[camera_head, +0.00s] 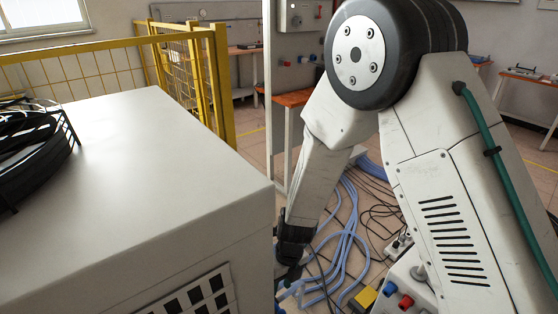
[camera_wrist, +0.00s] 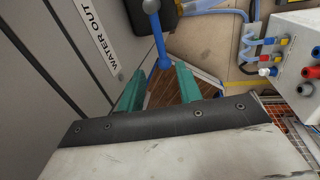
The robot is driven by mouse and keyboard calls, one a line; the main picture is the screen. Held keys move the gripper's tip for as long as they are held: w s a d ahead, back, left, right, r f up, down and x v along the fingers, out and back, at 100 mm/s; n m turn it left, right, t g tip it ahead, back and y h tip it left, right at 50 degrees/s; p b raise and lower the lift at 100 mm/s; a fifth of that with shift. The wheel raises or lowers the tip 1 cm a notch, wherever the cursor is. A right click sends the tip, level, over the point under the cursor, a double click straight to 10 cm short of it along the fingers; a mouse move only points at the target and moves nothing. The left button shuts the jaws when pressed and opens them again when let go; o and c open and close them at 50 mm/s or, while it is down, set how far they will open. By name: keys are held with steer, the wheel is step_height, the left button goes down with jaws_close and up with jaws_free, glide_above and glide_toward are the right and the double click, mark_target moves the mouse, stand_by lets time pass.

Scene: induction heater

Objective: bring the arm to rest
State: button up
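In the wrist view my gripper (camera_wrist: 158,76) shows two teal fingers standing apart, with nothing seen between their tips. A blue lever with a grey ball end (camera_wrist: 163,52) lies just beyond the fingertips; I cannot tell its exact distance from them. In the head view my arm is bent and reaches down beside the grey cabinet (camera_head: 120,150). My wrist is low beside the cabinet's right edge, and my fingers are mostly hidden there.
A wall or panel with a "WATER OUT" label (camera_wrist: 98,34) is close on the left in the wrist view. A white box with coloured connectors (camera_wrist: 295,60) stands right. Blue hoses (camera_head: 345,240) cover the floor. A yellow fence (camera_head: 180,65) stands behind the cabinet.

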steer(key=s+n, duration=0.1)
steer(key=s+n+g, duration=0.1)
steer(key=n, duration=0.1)
steer(key=s+n, duration=0.1)
steer(key=n, duration=0.1)
steer(key=shift+d+r+g, duration=0.1)
steer(key=shift+d+g, duration=0.2)
steer(key=shift+d, duration=0.1)
steer(key=s+d+r+n+t, duration=0.1)
steer(key=s+d+r+n, duration=0.4)
steer(key=d+r+n, duration=0.3)
steer(key=s+d+r+n+t+h, duration=0.1)
steer(key=s+d+r+n, duration=0.4)
steer(key=r, duration=1.1)
steer(key=s+d+r+n+t, duration=0.2)
steer(key=s+d+r+n, duration=0.4)
steer(key=d+r+n, duration=0.4)
step_height(320, 180, up, 3)
steer(key=shift+d+f+n+h, duration=0.2)
steer(key=shift+d+n+h, duration=0.15)
steer(key=shift+d, duration=0.65)
steer(key=shift+s+a, duration=0.1)
